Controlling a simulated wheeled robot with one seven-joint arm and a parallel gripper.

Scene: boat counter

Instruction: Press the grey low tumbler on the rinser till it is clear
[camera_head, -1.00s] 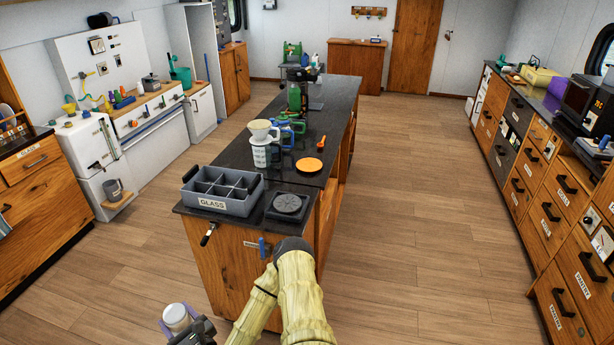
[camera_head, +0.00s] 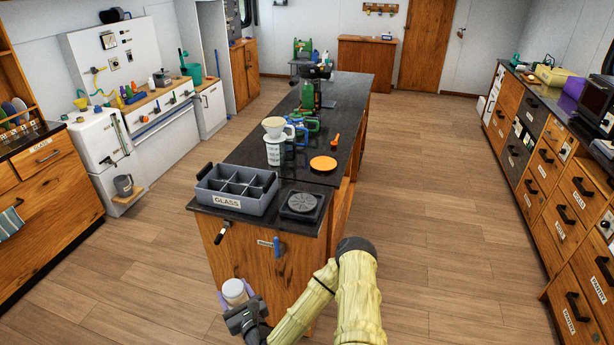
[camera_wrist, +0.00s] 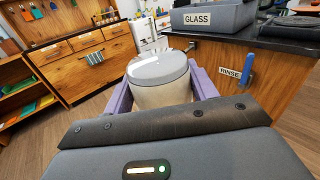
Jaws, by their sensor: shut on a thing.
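My gripper (camera_head: 233,302) is shut on the low tumbler (camera_head: 235,288), with a purple finger on each side of it. In the wrist view the tumbler (camera_wrist: 160,78) has a pale grey, smooth round top face and a cream-looking body; its lower part is hidden behind the gripper body. It is held in the air in front of the counter's near end, below the top and apart from it. The rinser (camera_head: 302,204) is a dark square unit with a round grate on the counter's near right corner. Nothing stands on it.
A grey divided crate (camera_head: 236,207) marked GLASS stands left of the rinser. A blue lever (camera_wrist: 247,66) by a RINSE label is on the counter's end panel. An orange disc (camera_head: 323,163) and a white mug with a dripper (camera_head: 274,148) stand farther back. Floor around is clear.

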